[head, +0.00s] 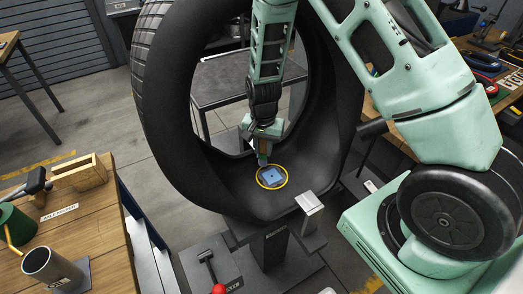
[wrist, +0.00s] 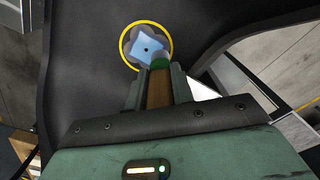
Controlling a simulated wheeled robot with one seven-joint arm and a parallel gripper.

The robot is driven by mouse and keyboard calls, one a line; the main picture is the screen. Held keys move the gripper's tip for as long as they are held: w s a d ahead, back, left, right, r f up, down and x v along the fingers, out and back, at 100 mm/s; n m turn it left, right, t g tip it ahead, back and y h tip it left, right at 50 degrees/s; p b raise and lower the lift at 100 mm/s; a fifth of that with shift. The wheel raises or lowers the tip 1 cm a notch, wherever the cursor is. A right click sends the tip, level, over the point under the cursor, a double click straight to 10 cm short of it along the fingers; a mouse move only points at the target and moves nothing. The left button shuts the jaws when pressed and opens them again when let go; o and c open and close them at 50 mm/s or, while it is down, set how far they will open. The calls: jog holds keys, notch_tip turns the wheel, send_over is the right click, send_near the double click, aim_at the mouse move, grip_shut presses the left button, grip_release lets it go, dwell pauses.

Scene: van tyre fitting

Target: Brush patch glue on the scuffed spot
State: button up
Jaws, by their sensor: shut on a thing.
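The big black tyre (head: 172,120) stands upright, its inner wall facing me. The scuffed spot (wrist: 134,38) is a grey patch inside a yellow ring (head: 260,184) low on that wall. A light blue square with a dark dot (wrist: 148,49) covers its middle; it also shows in the head view (head: 272,175). My gripper (head: 262,150) is inside the tyre, shut on a brush (wrist: 160,88) with a brown handle and green end. The brush tip is at the lower right edge of the blue square in the wrist view; I cannot tell whether it touches.
A lever with a red knob (head: 218,289) stands at the front. A tool bench (head: 480,55) is at right. The tyre rim surrounds my arm.

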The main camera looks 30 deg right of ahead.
jog(key=shift+r+p, duration=0.6)
jog(key=shift+r, duration=0.55)
